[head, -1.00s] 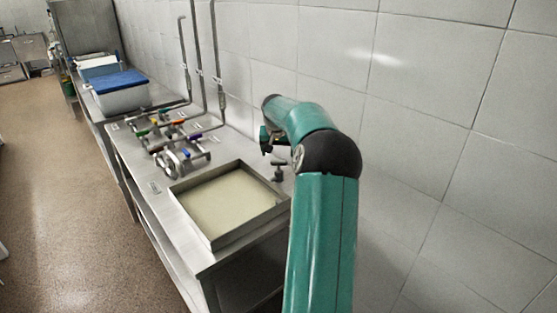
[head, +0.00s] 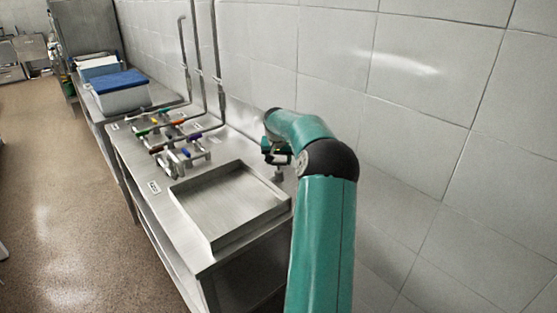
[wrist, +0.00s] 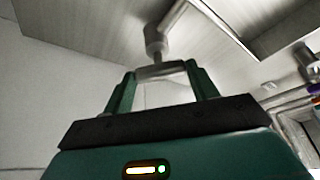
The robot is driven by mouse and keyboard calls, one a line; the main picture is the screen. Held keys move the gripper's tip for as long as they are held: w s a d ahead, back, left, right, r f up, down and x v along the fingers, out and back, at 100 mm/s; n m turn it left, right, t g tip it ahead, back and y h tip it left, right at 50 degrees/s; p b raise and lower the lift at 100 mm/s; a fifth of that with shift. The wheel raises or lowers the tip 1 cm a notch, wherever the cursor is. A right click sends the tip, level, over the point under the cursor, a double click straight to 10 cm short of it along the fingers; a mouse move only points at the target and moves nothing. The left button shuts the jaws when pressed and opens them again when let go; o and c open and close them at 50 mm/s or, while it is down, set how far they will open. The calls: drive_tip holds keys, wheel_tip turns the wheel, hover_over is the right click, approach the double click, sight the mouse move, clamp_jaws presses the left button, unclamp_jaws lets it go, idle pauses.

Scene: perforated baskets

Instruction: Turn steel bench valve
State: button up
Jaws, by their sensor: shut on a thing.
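The steel bench valve (wrist: 155,42) shows in the wrist view as a grey stem and body with a short crossbar handle (wrist: 161,70). My gripper (wrist: 160,73) has its two green fingers at either end of the handle and is shut on it. In the head view my gripper (head: 275,152) is at the back right of the bench, just above the valve (head: 278,174). My own arm hides part of that spot. The shallow steel tray (head: 205,240) beside the valve shows a bare metal floor.
Several pipes with coloured valve handles (head: 178,142) stand on the bench left of the tray. A white bin with a blue lid (head: 120,92) sits farther back. The tiled wall (head: 430,120) is close on the right. Open floor (head: 60,200) lies left.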

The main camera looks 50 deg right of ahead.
drive_tip(key=shift+n, duration=0.4)
drive_tip(key=n, duration=0.1)
drive_tip(key=n+t+y, duration=0.1)
drive_tip(key=n, duration=0.1)
drive_tip(key=shift+s+d+n, duration=0.15)
drive_tip(key=shift+n, duration=0.15)
drive_tip(key=shift+d+n+t+y, duration=0.15)
drive_tip(key=shift+n+y, duration=0.3)
drive_tip(key=shift+n, duration=0.65)
drive_tip(key=shift+n+t+y, duration=0.15)
drive_tip(key=shift+n+y, duration=0.3)
drive_tip(key=shift+n, duration=0.65)
drive_tip(key=o, duration=1)
drive_tip(key=shift+r, duration=0.1)
drive_tip(key=v, duration=1.3)
drive_tip(key=shift+s+r, duration=0.25)
drive_tip(key=shift+s, duration=0.05)
drive_tip(key=shift+w, duration=0.1)
